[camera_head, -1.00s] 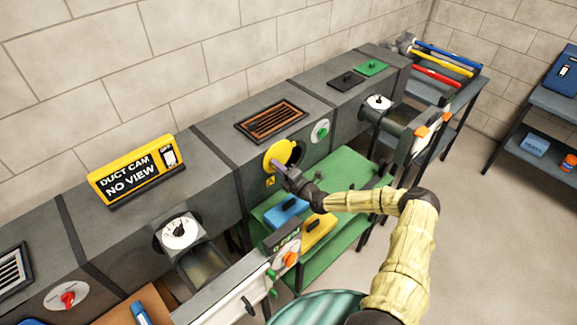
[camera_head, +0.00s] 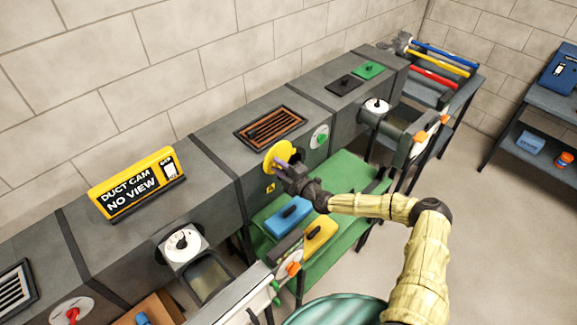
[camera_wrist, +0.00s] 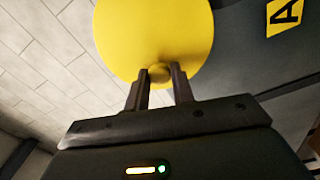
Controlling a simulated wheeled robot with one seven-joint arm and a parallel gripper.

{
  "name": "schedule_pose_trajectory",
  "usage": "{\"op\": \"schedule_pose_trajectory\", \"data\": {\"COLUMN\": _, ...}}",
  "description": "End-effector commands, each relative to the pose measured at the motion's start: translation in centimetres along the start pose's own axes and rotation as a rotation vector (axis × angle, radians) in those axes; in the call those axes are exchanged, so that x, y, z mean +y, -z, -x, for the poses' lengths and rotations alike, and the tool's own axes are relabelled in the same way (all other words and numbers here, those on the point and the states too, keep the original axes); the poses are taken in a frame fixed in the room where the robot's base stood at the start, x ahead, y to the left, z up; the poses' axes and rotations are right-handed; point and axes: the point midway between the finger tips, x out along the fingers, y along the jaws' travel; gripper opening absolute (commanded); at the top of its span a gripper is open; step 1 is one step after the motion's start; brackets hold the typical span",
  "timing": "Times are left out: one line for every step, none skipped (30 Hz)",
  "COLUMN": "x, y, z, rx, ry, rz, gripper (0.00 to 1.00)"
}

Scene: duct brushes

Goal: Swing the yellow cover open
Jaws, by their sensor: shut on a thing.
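The yellow round cover (camera_head: 277,156) is on the front of the grey duct, below the brown grille. My gripper (camera_head: 283,167) is at the cover's lower right edge, reaching in from the right. In the wrist view the yellow cover (camera_wrist: 155,35) fills the top middle, and my gripper's two fingers (camera_wrist: 159,76) are shut on its small round knob (camera_wrist: 159,73). No opening shows behind the cover in the head view now; my gripper hides part of its edge.
A green table (camera_head: 345,185) below holds a blue block (camera_head: 289,213) and a yellow block (camera_head: 320,232). The "DUCT CAM NO VIEW" sign (camera_head: 135,183) stands on the duct at left. Open floor lies at right.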

Motion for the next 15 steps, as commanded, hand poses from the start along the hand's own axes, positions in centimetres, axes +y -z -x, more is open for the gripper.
{"op": "schedule_pose_trajectory", "data": {"x": 0.16, "y": -0.12, "z": -0.07, "rx": -0.003, "ry": -0.002, "rz": -0.004, "gripper": 0.00}}
{"op": "schedule_pose_trajectory", "data": {"x": 0.15, "y": -0.03, "z": -0.13, "rx": -0.002, "ry": -0.001, "rz": -0.008, "gripper": 0.00}}
{"op": "schedule_pose_trajectory", "data": {"x": 0.15, "y": 0.07, "z": -0.18, "rx": 0.000, "ry": -0.001, "rz": -0.011, "gripper": 0.00}}
{"op": "schedule_pose_trajectory", "data": {"x": 0.14, "y": 0.12, "z": -0.22, "rx": 0.001, "ry": -0.001, "rz": -0.013, "gripper": 0.00}}
{"op": "schedule_pose_trajectory", "data": {"x": 0.14, "y": 0.16, "z": -0.24, "rx": 0.001, "ry": -0.001, "rz": -0.014, "gripper": 0.00}}
{"op": "schedule_pose_trajectory", "data": {"x": 0.14, "y": 0.19, "z": -0.26, "rx": 0.002, "ry": -0.001, "rz": -0.016, "gripper": 0.00}}
{"op": "schedule_pose_trajectory", "data": {"x": 0.15, "y": 0.20, "z": -0.27, "rx": 0.002, "ry": -0.001, "rz": -0.016, "gripper": 0.00}}
{"op": "schedule_pose_trajectory", "data": {"x": 0.15, "y": 0.20, "z": -0.27, "rx": 0.002, "ry": -0.001, "rz": -0.016, "gripper": 0.00}}
{"op": "schedule_pose_trajectory", "data": {"x": 0.14, "y": 0.24, "z": -0.29, "rx": 0.003, "ry": -0.001, "rz": -0.016, "gripper": 0.00}}
{"op": "schedule_pose_trajectory", "data": {"x": 0.15, "y": 0.24, "z": -0.29, "rx": 0.003, "ry": -0.001, "rz": -0.016, "gripper": 0.00}}
{"op": "schedule_pose_trajectory", "data": {"x": 0.15, "y": 0.24, "z": -0.29, "rx": 0.003, "ry": -0.001, "rz": -0.016, "gripper": 0.00}}
{"op": "schedule_pose_trajectory", "data": {"x": 0.16, "y": 0.24, "z": -0.30, "rx": 0.003, "ry": -0.001, "rz": -0.016, "gripper": 0.00}}
{"op": "schedule_pose_trajectory", "data": {"x": 0.16, "y": 0.24, "z": -0.30, "rx": 0.003, "ry": -0.001, "rz": -0.016, "gripper": 0.00}}
{"op": "schedule_pose_trajectory", "data": {"x": 0.17, "y": 0.24, "z": -0.30, "rx": 0.003, "ry": -0.001, "rz": -0.016, "gripper": 0.00}}
{"op": "schedule_pose_trajectory", "data": {"x": 0.18, "y": 0.23, "z": -0.29, "rx": 0.003, "ry": -0.002, "rz": -0.015, "gripper": 0.00}}
